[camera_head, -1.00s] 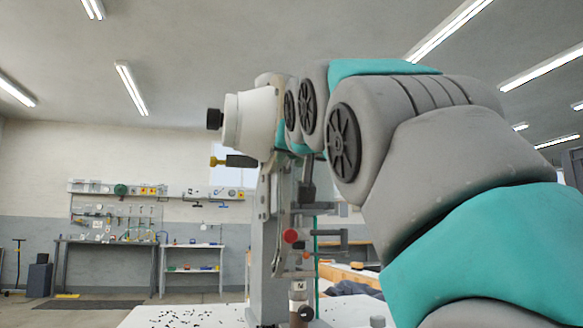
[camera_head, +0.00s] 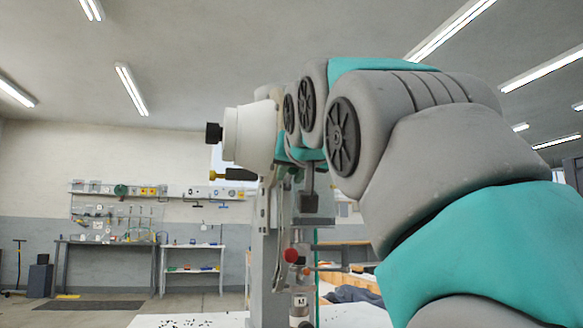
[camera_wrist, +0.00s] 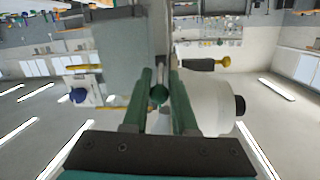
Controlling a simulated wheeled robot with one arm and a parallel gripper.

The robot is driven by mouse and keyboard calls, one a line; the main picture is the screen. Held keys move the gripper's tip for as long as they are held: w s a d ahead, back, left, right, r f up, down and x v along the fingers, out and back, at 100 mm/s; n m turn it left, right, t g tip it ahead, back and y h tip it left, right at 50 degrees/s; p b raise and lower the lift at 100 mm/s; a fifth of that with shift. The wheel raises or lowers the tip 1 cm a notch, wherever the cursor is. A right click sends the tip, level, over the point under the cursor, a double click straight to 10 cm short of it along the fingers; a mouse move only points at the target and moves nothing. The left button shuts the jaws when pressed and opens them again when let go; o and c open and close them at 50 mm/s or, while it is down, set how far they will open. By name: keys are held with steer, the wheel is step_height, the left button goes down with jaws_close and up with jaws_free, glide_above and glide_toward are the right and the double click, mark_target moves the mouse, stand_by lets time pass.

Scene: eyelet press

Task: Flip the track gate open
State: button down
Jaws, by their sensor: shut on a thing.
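The eyelet press (camera_head: 262,250) stands upright on the pale table, with its white motor housing (camera_head: 250,133) at the top left. My arm hides part of it. The part behind the knob is mostly hidden, so I cannot tell how the track gate stands. My gripper's fingers cannot be made out in the head view.
A red knob (camera_head: 291,255) is low on the press. A yellow-tipped lever (camera_head: 232,175) sticks out left below the motor; it also shows in the wrist view (camera_wrist: 205,64). Small dark pieces lie on the table (camera_head: 230,321). Workbenches stand far behind.

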mark_target(294, 170)
steer(key=c, duration=0.8)
jaws_free()
steer(key=shift+o, duration=0.2)
steer(key=v, duration=0.7)
steer(key=shift+s+r+b, duration=0.2)
steer(key=shift+s+b, duration=0.15)
steer(key=shift+d, duration=0.1)
